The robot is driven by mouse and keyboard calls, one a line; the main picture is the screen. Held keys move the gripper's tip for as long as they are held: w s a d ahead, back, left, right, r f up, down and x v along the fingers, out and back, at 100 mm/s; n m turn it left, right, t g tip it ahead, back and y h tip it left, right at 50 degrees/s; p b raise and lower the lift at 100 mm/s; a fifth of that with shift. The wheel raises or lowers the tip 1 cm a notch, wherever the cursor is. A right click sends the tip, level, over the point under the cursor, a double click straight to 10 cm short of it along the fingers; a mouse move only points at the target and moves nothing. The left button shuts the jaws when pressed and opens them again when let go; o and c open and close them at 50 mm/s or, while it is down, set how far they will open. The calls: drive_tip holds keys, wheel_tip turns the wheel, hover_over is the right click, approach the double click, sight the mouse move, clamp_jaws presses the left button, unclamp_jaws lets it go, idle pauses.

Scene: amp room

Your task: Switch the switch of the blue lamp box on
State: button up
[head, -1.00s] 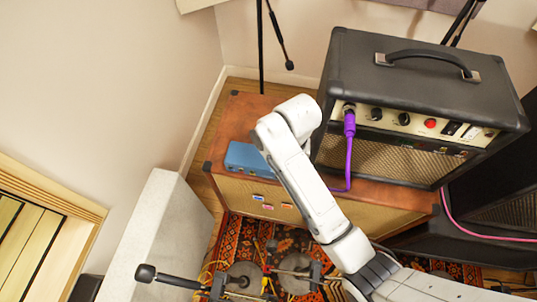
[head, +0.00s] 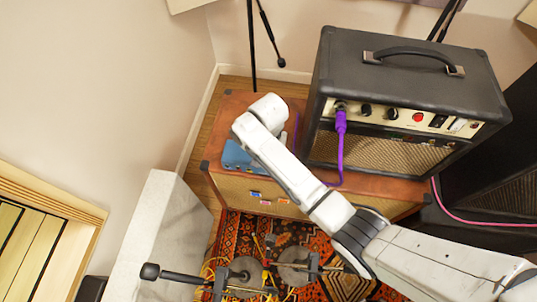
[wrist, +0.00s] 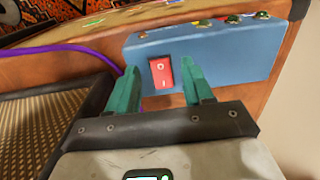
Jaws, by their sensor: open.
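The blue lamp box (head: 238,157) sits on the left part of the brown cabinet top, partly hidden by my arm in the head view. In the wrist view the blue lamp box (wrist: 228,52) shows its front face with a red rocker switch (wrist: 161,74). The switch carries a circle mark and a line mark; I cannot tell which side is pressed. My gripper (wrist: 157,82) is open and empty, its two green fingers pointing at the box, one on each side of the switch in the picture. I cannot tell whether they touch the box. In the head view my arm hides the fingers.
A black amplifier (head: 405,85) stands on the brown cabinet (head: 262,105), right of the box. A purple cable (head: 341,150) hangs from its front and also runs behind my left finger in the wrist view (wrist: 60,48). A microphone stand rises behind.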

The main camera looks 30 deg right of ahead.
drive_tip(key=shift+f, duration=0.65)
drive_tip(key=shift+c, duration=0.5)
